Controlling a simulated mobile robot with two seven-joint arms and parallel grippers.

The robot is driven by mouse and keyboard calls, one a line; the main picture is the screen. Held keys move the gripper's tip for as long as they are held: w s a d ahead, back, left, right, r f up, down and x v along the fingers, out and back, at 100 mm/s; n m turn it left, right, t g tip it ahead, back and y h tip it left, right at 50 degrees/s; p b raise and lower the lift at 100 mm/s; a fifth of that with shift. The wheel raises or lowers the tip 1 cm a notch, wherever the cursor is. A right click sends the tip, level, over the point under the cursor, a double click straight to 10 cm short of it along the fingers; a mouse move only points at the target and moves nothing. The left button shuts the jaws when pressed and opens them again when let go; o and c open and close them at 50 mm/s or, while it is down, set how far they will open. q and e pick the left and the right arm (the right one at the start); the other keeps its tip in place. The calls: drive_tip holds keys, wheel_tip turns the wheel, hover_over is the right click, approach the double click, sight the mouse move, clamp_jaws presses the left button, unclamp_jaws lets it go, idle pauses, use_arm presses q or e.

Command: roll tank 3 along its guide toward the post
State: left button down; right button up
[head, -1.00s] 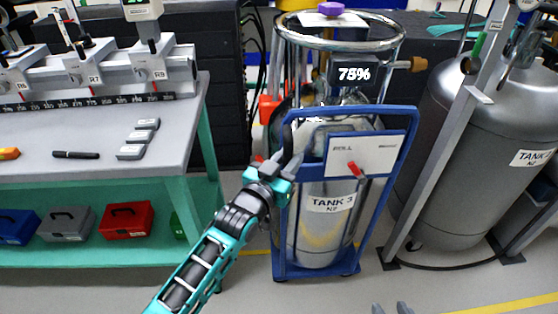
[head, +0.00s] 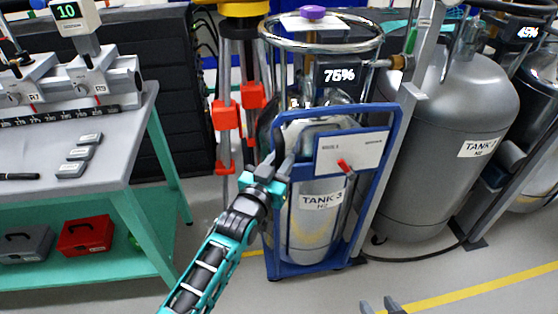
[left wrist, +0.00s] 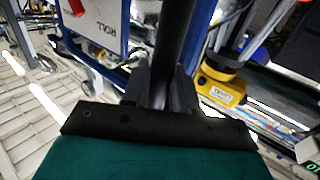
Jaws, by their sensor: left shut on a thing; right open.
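Tank 3 (head: 312,225) is a silver cylinder with a 75% display (head: 339,75) and a chrome ring on top. It stands upright in a blue wheeled trolley (head: 393,135) with a white panel marked ROLL in the wrist view (left wrist: 100,25). My left gripper (head: 268,172) is at the trolley's left side, shut on it. In the left wrist view a dark bar (left wrist: 172,50) runs up from between the fingers (left wrist: 160,88); the exact contact is unclear. My right gripper (head: 381,306) is open and empty at the bottom edge. A grey slanted upright (head: 424,55) stands just right of the trolley.
A bench (head: 110,150) is at the left. A yellow-topped tripod with red clamps (head: 226,117) stands behind tank 3's left.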

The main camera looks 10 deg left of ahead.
use_arm(q)
drive_tip(key=shift+d, duration=0.1)
use_arm(e)
drive_tip(key=shift+d, duration=0.1)
use_arm(q)
drive_tip(key=c, duration=1.2)
unclamp_jaws()
drive_tip(key=shift+o, duration=0.9)
use_arm(e)
drive_tip(key=shift+w+r, duration=0.1)
drive_tip(key=shift+r, duration=0.05)
use_arm(q)
drive_tip(key=p+v, duration=0.1)
drive_tip(key=v, duration=1.2)
drive_tip(key=shift+p, duration=0.35)
use_arm(e)
drive_tip(key=shift+s+d+r, duration=0.15)
drive_tip(key=shift+s+d, duration=0.15)
drive_tip(key=shift+d, duration=0.1)
use_arm(q)
drive_tip(key=shift+w, duration=0.1)
use_arm(e)
drive_tip(key=shift+a, duration=0.1)
